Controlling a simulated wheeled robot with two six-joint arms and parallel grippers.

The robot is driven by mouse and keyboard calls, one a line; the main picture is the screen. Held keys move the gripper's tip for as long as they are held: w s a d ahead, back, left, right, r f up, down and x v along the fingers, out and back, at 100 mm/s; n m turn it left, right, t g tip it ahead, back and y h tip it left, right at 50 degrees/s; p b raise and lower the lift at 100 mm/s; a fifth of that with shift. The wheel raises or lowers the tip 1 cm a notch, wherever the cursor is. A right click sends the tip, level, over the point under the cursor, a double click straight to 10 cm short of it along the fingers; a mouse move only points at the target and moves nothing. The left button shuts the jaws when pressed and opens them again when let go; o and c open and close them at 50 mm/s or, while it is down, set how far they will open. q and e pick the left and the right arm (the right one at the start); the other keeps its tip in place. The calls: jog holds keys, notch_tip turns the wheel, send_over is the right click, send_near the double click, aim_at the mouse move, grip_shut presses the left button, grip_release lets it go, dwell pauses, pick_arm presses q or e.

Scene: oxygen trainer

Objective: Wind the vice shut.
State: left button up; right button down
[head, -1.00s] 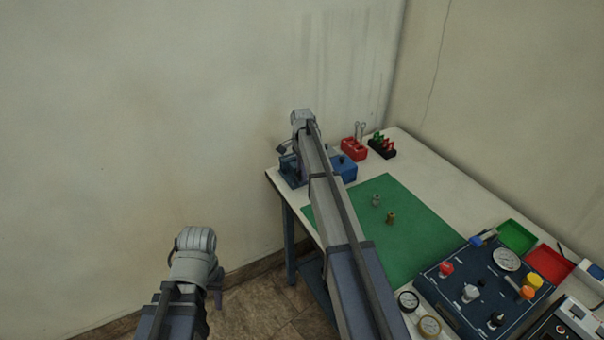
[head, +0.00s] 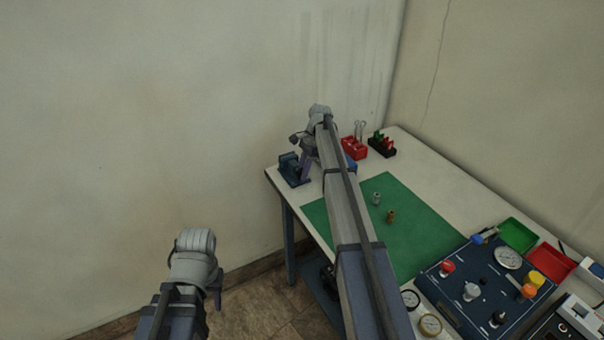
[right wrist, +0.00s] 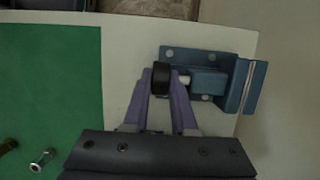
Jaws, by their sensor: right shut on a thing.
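The blue vice (head: 291,170) sits at the far left corner of the table. In the right wrist view the vice (right wrist: 210,80) shows its bolted base, a pale screw and a black knob (right wrist: 160,79) at the screw's left end. My right gripper (right wrist: 166,82) has its purple fingers on either side of this knob and is shut on it. In the head view my right gripper (head: 305,168) is just right of the vice.
A green mat (head: 415,230) carries two small fittings. A red holder (head: 353,148) and a black rack (head: 382,146) stand at the back. A blue gauge panel (head: 480,290) fills the right front. A blue box (head: 349,164) is partly behind my right arm.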

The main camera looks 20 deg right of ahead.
jog(key=y+b, duration=0.2)
jog(key=shift+d+f+y, duration=0.2)
jog(key=shift+f+y, duration=0.15)
jog(key=shift+y, duration=0.05)
jog(key=shift+s+r+g+y+b, duration=0.1)
jog(key=shift+g+y+b, duration=0.2)
jog(key=shift+y+b, duration=0.4)
jog(key=c, duration=0.7)
grip_release()
jog(key=shift+r, duration=0.1)
jog(key=shift+d, duration=0.1)
